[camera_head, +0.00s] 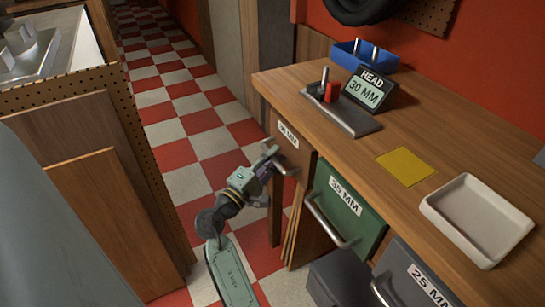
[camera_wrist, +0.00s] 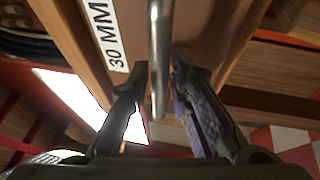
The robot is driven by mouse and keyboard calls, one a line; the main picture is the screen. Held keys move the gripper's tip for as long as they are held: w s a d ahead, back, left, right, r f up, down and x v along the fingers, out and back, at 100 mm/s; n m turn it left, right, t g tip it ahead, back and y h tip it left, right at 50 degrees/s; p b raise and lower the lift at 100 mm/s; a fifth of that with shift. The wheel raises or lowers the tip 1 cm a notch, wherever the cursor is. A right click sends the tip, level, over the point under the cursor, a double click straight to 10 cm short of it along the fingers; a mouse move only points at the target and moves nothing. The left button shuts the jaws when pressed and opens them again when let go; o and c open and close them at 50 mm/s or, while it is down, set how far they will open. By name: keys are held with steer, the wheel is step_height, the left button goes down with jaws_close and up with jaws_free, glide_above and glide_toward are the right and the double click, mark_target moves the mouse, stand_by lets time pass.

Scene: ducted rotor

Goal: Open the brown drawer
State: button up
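The brown drawer (camera_head: 296,155) is at the far left end of the wooden bench, under its top, and its front appears flush. Its label reads 30 MM and also shows on the drawer front in the wrist view (camera_wrist: 108,35). A metal bar handle (camera_wrist: 159,50) runs along the front. My gripper (camera_head: 280,164) is at this handle. In the head view, the gripper partly hides the handle.
A green 35 MM drawer (camera_head: 345,213) and a grey 25 MM drawer (camera_head: 415,280) are to the right. The bench top (camera_head: 330,147) holds a HEAD 30 MM sign (camera_head: 368,90), blue bin (camera_head: 362,58), yellow square (camera_head: 405,166) and white tray (camera_head: 477,217). The checkered floor (camera_head: 200,130) at left is open.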

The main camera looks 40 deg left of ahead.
jaws_close()
stand_by(0.5)
